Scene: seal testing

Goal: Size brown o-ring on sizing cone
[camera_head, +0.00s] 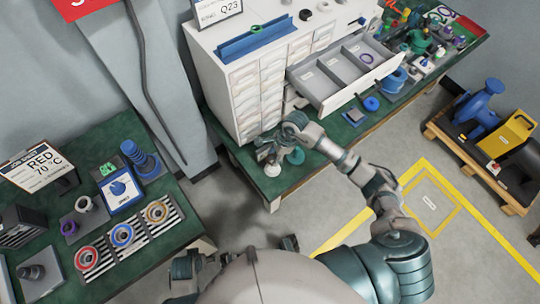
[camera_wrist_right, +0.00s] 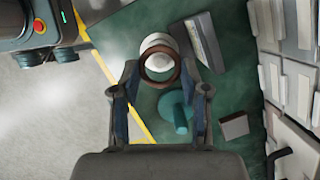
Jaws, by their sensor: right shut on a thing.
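My right gripper (camera_head: 270,150) is over the near left end of the drawer-cabinet table. In the right wrist view its fingers (camera_wrist_right: 160,75) stand apart around a brown o-ring (camera_wrist_right: 174,72), shut on it. A white round part shows behind and through the ring; whether it touches the ring I cannot tell. A blue stepped cone (camera_head: 140,158), which looks like the sizing cone, stands upright on the left table, well away from the gripper. The o-ring cannot be made out in the head view. My left gripper is not clearly visible.
The left green table (camera_head: 125,285) carries striped plates with red, blue and tan rings, a blue device (camera_head: 120,190) and a sign (camera_head: 38,165). The white cabinet (camera_head: 225,70) has an open drawer (camera_head: 345,75). A teal part (camera_wrist_right: 179,115) lies below the ring. Open floor separates the tables.

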